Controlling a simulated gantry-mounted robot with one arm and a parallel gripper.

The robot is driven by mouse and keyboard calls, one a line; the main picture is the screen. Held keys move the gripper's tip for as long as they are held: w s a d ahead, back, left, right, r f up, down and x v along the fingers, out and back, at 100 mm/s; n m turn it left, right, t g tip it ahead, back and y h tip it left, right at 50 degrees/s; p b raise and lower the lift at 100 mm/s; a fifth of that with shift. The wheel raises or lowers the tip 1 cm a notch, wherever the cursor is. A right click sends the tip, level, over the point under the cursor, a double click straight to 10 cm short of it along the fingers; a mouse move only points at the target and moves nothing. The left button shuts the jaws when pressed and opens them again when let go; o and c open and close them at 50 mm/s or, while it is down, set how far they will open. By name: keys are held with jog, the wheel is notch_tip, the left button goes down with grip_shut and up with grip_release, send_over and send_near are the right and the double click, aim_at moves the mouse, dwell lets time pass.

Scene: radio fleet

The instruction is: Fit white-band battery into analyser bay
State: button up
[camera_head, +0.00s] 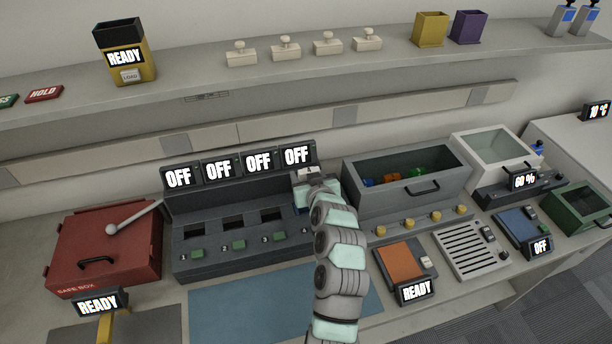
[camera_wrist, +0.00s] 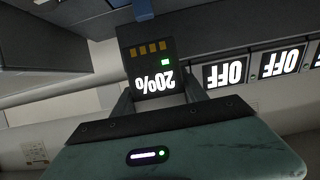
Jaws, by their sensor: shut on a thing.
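The analyser (camera_head: 225,259) is a dark unit with a row of open bays, green buttons in front and several screens reading OFF. My gripper (camera_head: 308,184) is over its right end, and my arm hides the rightmost bay. In the wrist view my gripper (camera_wrist: 158,88) is shut on a dark battery (camera_wrist: 148,58) with gold contacts, a green light and a 20% readout that appears upside down. I cannot see a white band on it. Two OFF screens of the analyser (camera_wrist: 248,72) show beside it. I cannot tell how high the battery is above the bay.
A red safe box (camera_head: 105,250) stands left of the analyser, with a lever between them. A grey open bin (camera_head: 400,190) with coloured items stands close to the right of my gripper. A blue mat (camera_head: 250,305) lies clear in front. A shelf (camera_head: 200,85) runs behind.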

jog(key=shift+f, duration=0.1)
jog(key=shift+f+b, duration=2)
jog(key=shift+f, duration=0.8)
jog(key=shift+f+b, duration=1.75)
jog(key=shift+f, duration=0.2)
dwell(0.8)
jog(key=o, duration=1.4)
jog(key=shift+d, duration=0.1)
jog(key=shift+o, duration=1)
jog(key=shift+f, duration=0.1)
jog(key=p+v, duration=0.1)
jog(key=v, duration=0.9)
jog(key=shift+s+d+r, duration=0.1)
jog(key=shift+s+r, duration=0.15)
jog(key=shift+s, duration=0.05)
